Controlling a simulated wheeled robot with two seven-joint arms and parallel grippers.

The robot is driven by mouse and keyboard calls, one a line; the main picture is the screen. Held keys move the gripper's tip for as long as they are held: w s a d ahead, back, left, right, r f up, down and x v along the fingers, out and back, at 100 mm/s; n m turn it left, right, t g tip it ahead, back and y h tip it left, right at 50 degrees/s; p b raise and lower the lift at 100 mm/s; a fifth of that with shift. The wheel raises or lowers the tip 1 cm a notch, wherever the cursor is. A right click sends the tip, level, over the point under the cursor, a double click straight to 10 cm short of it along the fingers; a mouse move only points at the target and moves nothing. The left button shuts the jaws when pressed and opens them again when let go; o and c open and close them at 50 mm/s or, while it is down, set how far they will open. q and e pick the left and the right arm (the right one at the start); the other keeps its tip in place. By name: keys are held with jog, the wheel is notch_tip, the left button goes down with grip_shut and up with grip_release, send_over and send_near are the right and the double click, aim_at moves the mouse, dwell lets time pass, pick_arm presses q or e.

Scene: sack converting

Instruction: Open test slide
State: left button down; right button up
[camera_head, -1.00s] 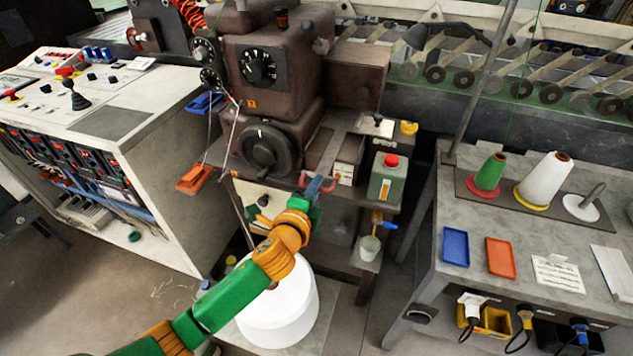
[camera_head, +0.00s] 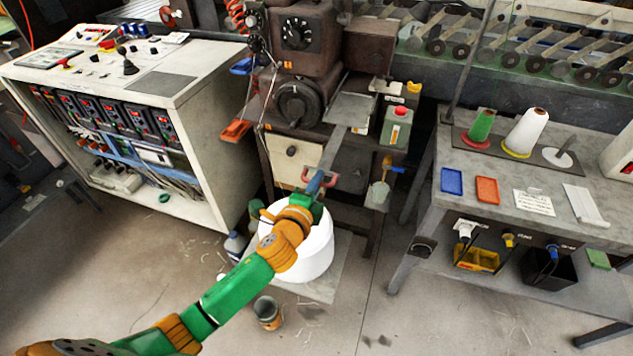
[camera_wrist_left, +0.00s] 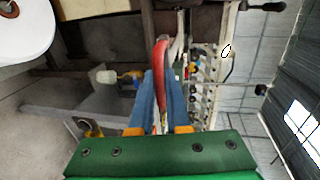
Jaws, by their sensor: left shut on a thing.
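The test slide is a flat grey metal piece (camera_head: 350,109) drawn out from the front of the brown machine. Its narrow bar runs down toward me to a red handle (camera_head: 304,177). My left gripper (camera_head: 317,183) is shut on this handle, with its blue fingers around it. In the left wrist view the red handle (camera_wrist_left: 161,62) stands between the two blue fingers of my left gripper (camera_wrist_left: 162,82). The slide's inner end by the machine is not clear. My right gripper is not in view.
The brown machine (camera_head: 300,60) stands behind the slide. A white drum (camera_head: 312,250) is on the floor below my left arm. A grey table (camera_head: 560,200) with thread cones is farther right.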

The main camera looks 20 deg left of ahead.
pick_arm(q)
jog(key=c, duration=0.9)
grip_release()
jog(key=v, duration=0.7)
